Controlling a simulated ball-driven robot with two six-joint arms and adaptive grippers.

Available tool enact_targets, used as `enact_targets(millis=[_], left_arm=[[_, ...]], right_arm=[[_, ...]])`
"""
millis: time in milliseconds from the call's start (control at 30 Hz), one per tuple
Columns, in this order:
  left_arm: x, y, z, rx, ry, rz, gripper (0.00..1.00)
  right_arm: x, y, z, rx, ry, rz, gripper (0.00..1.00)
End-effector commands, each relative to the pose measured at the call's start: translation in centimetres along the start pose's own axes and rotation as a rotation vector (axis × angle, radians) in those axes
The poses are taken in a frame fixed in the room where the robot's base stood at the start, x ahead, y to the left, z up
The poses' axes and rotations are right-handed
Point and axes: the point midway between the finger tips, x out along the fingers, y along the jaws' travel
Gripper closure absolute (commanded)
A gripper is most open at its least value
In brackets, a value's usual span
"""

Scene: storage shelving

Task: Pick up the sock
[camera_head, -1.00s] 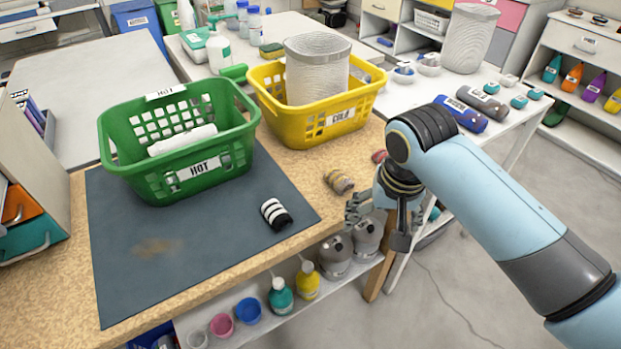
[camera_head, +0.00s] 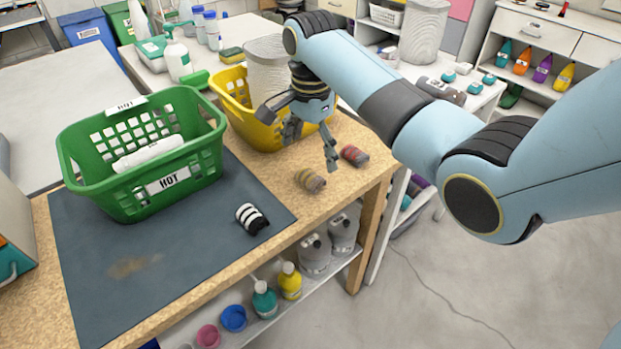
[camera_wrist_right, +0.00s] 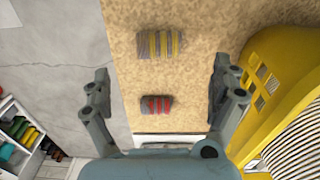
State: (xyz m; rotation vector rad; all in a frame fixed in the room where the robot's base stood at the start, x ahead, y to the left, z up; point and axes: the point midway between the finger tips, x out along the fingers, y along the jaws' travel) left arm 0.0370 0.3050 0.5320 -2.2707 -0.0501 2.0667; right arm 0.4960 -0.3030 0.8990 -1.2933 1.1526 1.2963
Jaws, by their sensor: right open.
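Three rolled striped socks lie in the head view. A black-and-white sock (camera_head: 252,218) is on the dark mat. A grey-and-yellow sock (camera_head: 310,181) and a red-and-grey sock (camera_head: 354,155) lie on the bare tabletop to its right. My right gripper (camera_head: 311,148) is open and empty, above the table by the yellow basket. In the right wrist view the grey-and-yellow sock (camera_wrist_right: 158,44) and the red-and-grey sock (camera_wrist_right: 156,105) both show between the spread fingers (camera_wrist_right: 160,80), below them and untouched. My left gripper is out of view.
A green basket labelled HOT (camera_head: 130,185), with a white roll inside, stands on the mat (camera_head: 180,250). Bottles stand on the shelf below the table's edge.

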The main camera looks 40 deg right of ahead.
Motion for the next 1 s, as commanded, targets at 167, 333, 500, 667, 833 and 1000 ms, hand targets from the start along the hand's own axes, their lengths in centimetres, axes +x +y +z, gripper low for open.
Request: enact_targets(millis=[167, 333, 500, 667, 833, 1000], left_arm=[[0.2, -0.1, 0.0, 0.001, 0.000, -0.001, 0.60], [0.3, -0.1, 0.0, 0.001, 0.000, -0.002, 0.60], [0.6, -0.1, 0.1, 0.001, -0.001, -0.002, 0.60], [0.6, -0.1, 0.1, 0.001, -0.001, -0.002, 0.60], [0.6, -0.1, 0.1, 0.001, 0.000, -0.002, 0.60], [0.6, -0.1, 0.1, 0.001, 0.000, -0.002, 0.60]], right_arm=[[1.6, 0.0, -0.1, -0.001, 0.001, 0.000, 0.06], [4.0, 0.1, -0.6, -0.002, 0.000, 0.002, 0.06], [6.2, 0.1, -0.7, -0.003, 0.000, 0.000, 0.06], [6.5, 0.1, -0.7, -0.003, 0.001, -0.002, 0.06], [6.4, 0.1, -0.7, -0.003, 0.001, -0.002, 0.14], [6.4, 0.1, -0.7, -0.003, 0.001, -0.002, 0.36]])
